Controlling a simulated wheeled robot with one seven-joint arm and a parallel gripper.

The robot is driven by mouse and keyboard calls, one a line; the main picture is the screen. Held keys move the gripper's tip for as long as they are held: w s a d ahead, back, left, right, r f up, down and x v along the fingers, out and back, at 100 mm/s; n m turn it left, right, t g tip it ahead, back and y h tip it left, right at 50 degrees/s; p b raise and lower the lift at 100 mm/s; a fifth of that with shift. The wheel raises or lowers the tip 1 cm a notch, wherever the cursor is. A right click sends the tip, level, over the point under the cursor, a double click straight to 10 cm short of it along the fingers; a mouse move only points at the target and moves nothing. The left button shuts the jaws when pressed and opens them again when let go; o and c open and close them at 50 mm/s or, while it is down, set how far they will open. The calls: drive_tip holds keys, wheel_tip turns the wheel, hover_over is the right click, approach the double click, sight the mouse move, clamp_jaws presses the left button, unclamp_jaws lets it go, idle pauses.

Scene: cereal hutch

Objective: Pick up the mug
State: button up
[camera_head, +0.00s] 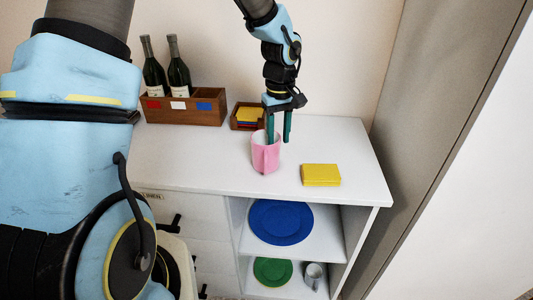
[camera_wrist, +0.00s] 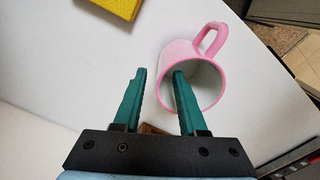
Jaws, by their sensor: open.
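A pink mug (camera_head: 264,155) with a pale inside stands on the white hutch top in the head view, its handle toward the camera. In the wrist view the mug (camera_wrist: 176,55) shows its open mouth, with the handle at the upper right. My gripper (camera_head: 279,140) points down at the mug's rim, fingers open. In the wrist view my gripper (camera_wrist: 156,78) has one teal finger over the mug's mouth and the other outside the wall, so the near wall lies between them. I cannot tell whether either finger touches the mug.
A yellow block or folded cloth (camera_head: 321,174) lies right of the mug. A wooden crate (camera_head: 184,110) with two bottles and a small wooden box (camera_head: 236,124) stand behind. Shelves below hold a blue plate (camera_head: 280,222), a green plate (camera_head: 272,271) and a grey mug (camera_head: 313,275).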

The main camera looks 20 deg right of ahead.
sight(279, 152)
drive_tip(key=shift+s+f+p, duration=0.15)
drive_tip(key=shift+f+p, duration=0.65)
drive_tip(key=shift+f, duration=1.9)
drive_tip(key=shift+c, duration=0.2)
clamp_jaws()
